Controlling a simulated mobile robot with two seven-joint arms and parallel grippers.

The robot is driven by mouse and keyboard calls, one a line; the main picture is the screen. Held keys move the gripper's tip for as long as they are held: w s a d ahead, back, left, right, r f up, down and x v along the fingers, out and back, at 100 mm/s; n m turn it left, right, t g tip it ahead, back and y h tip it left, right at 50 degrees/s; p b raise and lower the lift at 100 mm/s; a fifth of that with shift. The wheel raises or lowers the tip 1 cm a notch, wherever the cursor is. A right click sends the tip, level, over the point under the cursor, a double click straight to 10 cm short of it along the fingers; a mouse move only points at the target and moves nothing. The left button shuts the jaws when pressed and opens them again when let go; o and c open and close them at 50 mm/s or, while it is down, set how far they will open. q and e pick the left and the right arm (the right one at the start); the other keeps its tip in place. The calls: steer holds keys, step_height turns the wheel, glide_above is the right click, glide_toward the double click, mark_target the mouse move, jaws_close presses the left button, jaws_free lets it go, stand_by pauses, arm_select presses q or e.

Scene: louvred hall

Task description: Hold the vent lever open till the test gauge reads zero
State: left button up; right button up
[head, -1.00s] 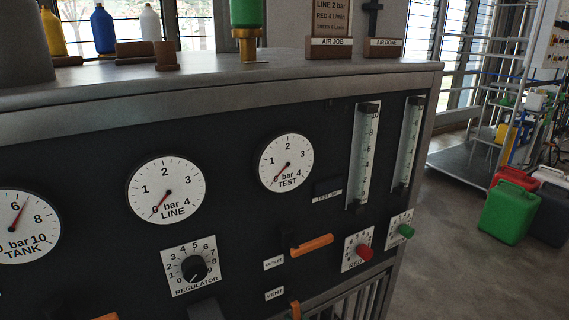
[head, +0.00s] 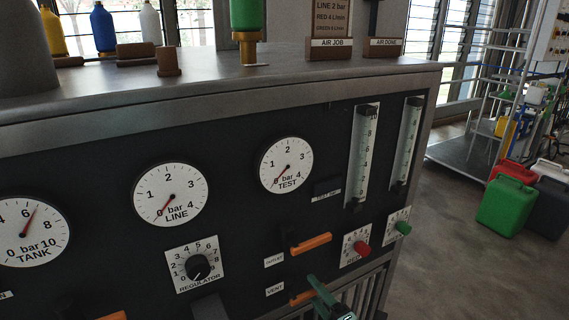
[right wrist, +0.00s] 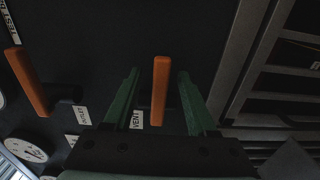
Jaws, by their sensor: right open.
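The vent lever (head: 301,298) is an orange handle beside the VENT label, lying sideways, roughly parallel to the outlet lever (head: 311,244). My right gripper (head: 318,292) has green fingers and is at the vent lever, partly covering its right end. In the right wrist view the open fingers (right wrist: 160,95) stand on either side of the vent lever (right wrist: 161,88), with a gap on each side. The test gauge (head: 286,165) is a white dial; its red needle points down-left, at or very close to 0. My left gripper is out of view.
The line gauge (head: 170,194) needle is near 0; the tank gauge (head: 25,230) needle is just past 6. The regulator knob (head: 197,267) and the red knob (head: 362,249) are on the same panel. Jerrycans (head: 505,206) stand on the floor at right.

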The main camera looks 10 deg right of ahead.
steer(key=shift+s+d, duration=0.15)
steer(key=shift+s, duration=0.35)
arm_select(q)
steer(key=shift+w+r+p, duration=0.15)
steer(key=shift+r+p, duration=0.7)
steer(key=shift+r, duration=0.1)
arm_select(e)
steer(key=v, duration=0.6)
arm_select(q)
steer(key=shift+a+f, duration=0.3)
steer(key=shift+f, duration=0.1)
arm_select(e)
steer(key=v, duration=1.2)
steer(key=shift+s, duration=0.3)
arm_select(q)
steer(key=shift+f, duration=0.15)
arm_select(e)
steer(key=shift+d, duration=0.1)
